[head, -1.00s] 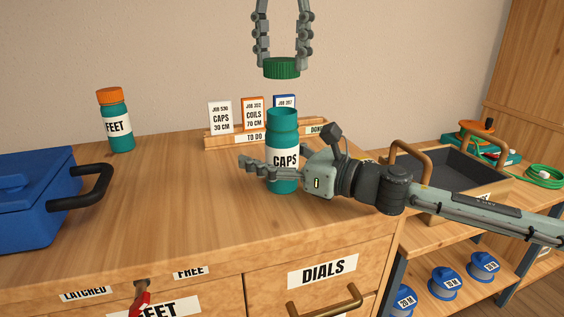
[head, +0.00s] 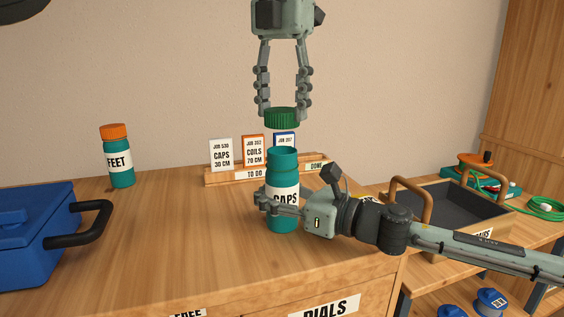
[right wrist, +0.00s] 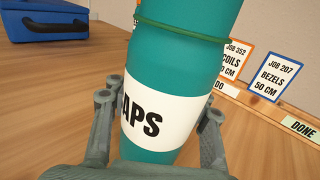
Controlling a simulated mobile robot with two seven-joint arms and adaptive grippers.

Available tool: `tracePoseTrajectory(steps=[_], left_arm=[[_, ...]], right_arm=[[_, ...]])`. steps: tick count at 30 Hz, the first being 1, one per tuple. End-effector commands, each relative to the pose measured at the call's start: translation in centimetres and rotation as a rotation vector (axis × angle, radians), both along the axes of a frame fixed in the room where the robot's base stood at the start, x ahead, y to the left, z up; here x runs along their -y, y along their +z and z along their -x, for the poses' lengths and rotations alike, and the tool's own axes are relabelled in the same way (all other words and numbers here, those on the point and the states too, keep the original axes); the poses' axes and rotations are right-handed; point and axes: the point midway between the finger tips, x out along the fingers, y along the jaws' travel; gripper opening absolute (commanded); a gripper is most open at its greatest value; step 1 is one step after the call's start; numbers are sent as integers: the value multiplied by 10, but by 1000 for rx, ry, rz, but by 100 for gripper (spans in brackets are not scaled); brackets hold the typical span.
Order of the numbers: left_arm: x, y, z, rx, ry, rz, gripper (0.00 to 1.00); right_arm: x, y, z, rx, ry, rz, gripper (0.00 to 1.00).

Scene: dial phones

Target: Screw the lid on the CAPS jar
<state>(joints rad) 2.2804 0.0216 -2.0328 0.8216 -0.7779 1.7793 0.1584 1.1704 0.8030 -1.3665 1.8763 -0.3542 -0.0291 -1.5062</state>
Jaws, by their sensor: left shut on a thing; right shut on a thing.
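The teal CAPS jar (head: 283,165) stands upright and open-topped on the wooden worktop, its white label partly hidden by my right gripper in the head view. My right gripper (head: 264,201) is shut around the jar's lower body; in the right wrist view its fingers flank the jar (right wrist: 180,60) on both sides. The green ribbed lid (head: 282,118) hangs level in my left gripper (head: 282,112), which points straight down and is shut on it. The lid is above the jar's mouth, roughly in line with it, with a gap between them.
A FEET jar with an orange lid (head: 117,155) and a blue box (head: 35,225) with a black handle stand on the left. A card rack (head: 232,176) is behind the jar. A black-lined tray (head: 445,205) is at the right. The worktop's left middle is clear.

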Motion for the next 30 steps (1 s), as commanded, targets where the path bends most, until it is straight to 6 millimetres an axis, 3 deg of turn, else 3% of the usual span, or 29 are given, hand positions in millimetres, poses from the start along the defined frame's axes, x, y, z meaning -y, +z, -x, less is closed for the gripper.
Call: tracePoseTrajectory(steps=[7, 23, 30], left_arm=[[0, -32, 0, -4, 0, 0, 40], [0, -34, 0, -3, 1, -2, 40], [0, -45, 0, -4, 1, -1, 40]], right_arm=[[0, 0, 0, 0, 0, 0, 0], [0, 0, 0, 0, 0, 0, 0], [0, 0, 0, 0, 0, 0, 0]])
